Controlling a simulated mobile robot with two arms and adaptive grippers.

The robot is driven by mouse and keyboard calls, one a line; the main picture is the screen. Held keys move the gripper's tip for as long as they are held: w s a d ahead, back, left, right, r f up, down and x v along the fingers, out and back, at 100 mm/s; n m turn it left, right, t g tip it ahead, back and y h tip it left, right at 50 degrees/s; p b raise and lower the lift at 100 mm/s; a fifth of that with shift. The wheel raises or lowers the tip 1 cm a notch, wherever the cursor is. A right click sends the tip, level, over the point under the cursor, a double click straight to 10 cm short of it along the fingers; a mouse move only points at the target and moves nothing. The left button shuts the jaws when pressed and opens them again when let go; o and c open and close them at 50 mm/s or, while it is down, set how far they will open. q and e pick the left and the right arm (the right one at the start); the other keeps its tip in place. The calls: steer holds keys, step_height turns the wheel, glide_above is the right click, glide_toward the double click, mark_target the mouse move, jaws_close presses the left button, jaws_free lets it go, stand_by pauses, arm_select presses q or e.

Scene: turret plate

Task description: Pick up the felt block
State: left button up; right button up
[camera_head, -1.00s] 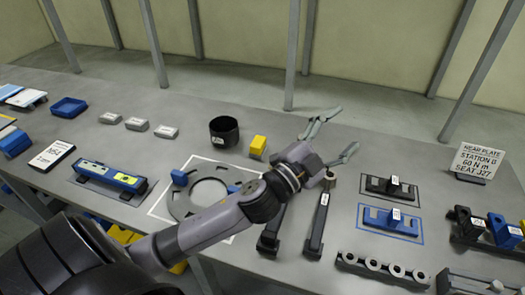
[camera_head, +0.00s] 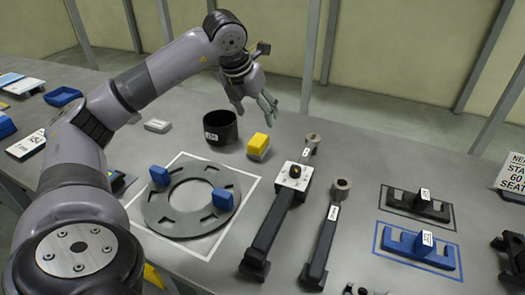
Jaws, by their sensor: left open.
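The felt block appears to be the small yellow block (camera_head: 259,142) with a paler lower part. It stands on the grey table, just right of the black cup. My left gripper (camera_head: 259,107) is open and empty. Its fingers point down, and in the picture they show just above the block, apart from it. My left arm comes in from the left and arches over the table. My right gripper is not in view.
A black cup (camera_head: 221,128) stands left of the block. A grey ring plate (camera_head: 165,212) with two blue blocks lies in front. Long dark tools (camera_head: 268,228) lie to the right, with slotted black (camera_head: 415,204) and blue (camera_head: 417,245) holders beyond. The table right of the block is partly clear.

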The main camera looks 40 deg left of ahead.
arm_select(q)
steer(key=a, duration=0.2)
steer(key=p, duration=0.2)
glide_toward(257, 140)
steer(key=shift+n+y, duration=0.3)
steer(key=shift+y, duration=0.1)
steer(key=x, duration=0.4)
steer(key=d+x, duration=0.1)
steer(key=x, duration=0.1)
steer(key=shift+f, duration=0.15)
steer(key=p+x, duration=0.1)
steer(key=x, duration=0.4)
steer(key=shift+a+f, duration=0.1)
steer(key=shift+c, duration=0.5)
steer(key=shift+c, duration=0.6)
steer(key=c, duration=1.1)
steer(key=shift+o, duration=0.2)
